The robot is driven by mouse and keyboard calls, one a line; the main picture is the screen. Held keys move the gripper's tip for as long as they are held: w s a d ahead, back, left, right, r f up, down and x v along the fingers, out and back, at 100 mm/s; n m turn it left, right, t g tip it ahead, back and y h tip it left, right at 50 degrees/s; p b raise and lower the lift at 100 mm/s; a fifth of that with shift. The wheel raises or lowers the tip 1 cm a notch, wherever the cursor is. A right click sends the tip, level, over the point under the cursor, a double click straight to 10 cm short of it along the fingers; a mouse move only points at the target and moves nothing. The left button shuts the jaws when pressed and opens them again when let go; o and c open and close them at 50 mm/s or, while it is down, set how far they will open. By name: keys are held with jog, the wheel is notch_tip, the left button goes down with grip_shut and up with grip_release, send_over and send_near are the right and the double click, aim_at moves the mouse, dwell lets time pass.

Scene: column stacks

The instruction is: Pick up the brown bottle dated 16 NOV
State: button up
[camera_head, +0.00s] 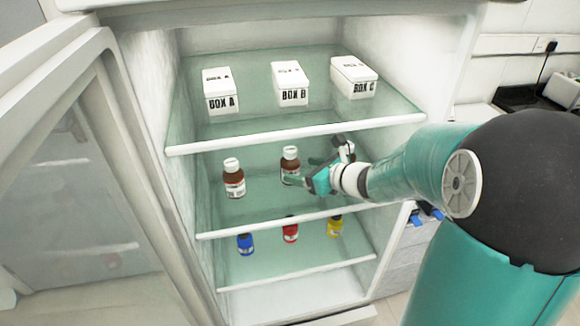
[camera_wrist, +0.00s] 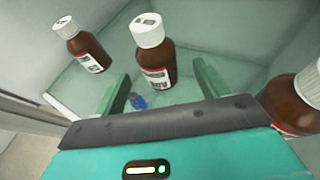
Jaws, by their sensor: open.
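Three brown bottles with white caps and white labels stand on the middle fridge shelf. The left bottle (camera_head: 233,180) also shows in the wrist view (camera_wrist: 88,52). The middle bottle (camera_head: 290,164) is in the centre of the wrist view (camera_wrist: 157,62). The right bottle (camera_wrist: 292,104) is cut by the wrist view's edge; in the head view it is mostly hidden behind my gripper (camera_head: 308,173). My gripper is open and empty, its two green fingers pointing toward the middle bottle, one to each side in the wrist view (camera_wrist: 162,84). I cannot read the dates on the labels.
The shelf above (camera_head: 300,132) holds three white boxes, A (camera_head: 219,88), B (camera_head: 291,82) and C (camera_head: 354,76). The shelf below holds blue (camera_head: 245,245), red (camera_head: 290,230) and yellow (camera_head: 334,226) bottles. The open fridge door (camera_head: 70,190) stands at left.

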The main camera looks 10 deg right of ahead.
aim_at(298, 168)
jog(key=x, duration=0.5)
jog(key=shift+w+a, duration=0.2)
jog(key=shift+a, duration=0.05)
jog(key=c, duration=1.2)
jog(key=shift+o, duration=0.2)
